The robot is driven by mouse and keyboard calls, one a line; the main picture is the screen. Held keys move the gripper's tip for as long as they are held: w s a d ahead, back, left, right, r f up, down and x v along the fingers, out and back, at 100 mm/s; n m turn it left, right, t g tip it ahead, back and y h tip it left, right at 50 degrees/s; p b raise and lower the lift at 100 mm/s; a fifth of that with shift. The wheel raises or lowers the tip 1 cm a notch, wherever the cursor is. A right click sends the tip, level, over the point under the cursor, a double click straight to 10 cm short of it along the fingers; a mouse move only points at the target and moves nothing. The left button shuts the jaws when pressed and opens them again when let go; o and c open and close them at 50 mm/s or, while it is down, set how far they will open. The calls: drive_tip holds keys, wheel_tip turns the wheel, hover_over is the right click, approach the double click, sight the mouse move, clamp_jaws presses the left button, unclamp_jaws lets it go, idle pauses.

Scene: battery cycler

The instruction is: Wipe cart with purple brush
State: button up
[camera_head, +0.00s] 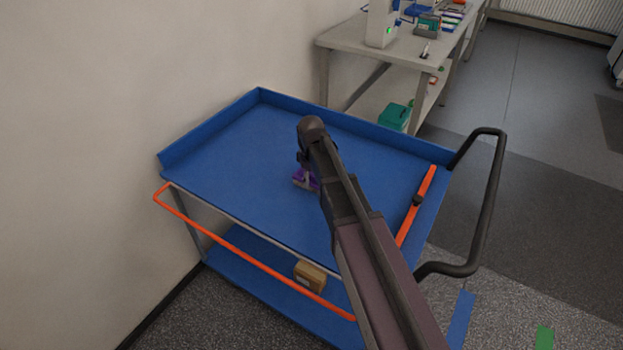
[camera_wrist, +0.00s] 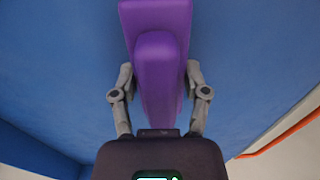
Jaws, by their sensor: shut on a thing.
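The cart (camera_head: 225,145) has a blue top tray with raised edges and a lower blue shelf. The purple brush (camera_head: 306,180) is at the middle of the top tray, partly hidden by my arm. In the wrist view the purple brush (camera_wrist: 157,75) fills the upper middle, with the blue tray surface (camera_wrist: 60,70) behind it. My gripper (camera_wrist: 158,90) is shut on the brush, one finger on each side of its handle. The brush is at or just above the tray surface; I cannot tell whether it touches.
Orange rails (camera_head: 250,260) run along the cart's front and right side. A black handle (camera_head: 490,200) sticks out at the right. A cardboard box (camera_head: 310,276) sits on the lower shelf. A wall borders the cart's left, and a grey table (camera_head: 345,38) with equipment stands behind.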

drive_tip(key=shift+r, duration=0.15)
wheel_tip(320, 180, up, 6)
drive_tip(key=p, duration=0.6)
idle(0.4)
drive_tip(key=shift+r+p, duration=1.35)
drive_tip(key=shift+p, duration=0.15)
drive_tip(key=shift+r, duration=0.1)
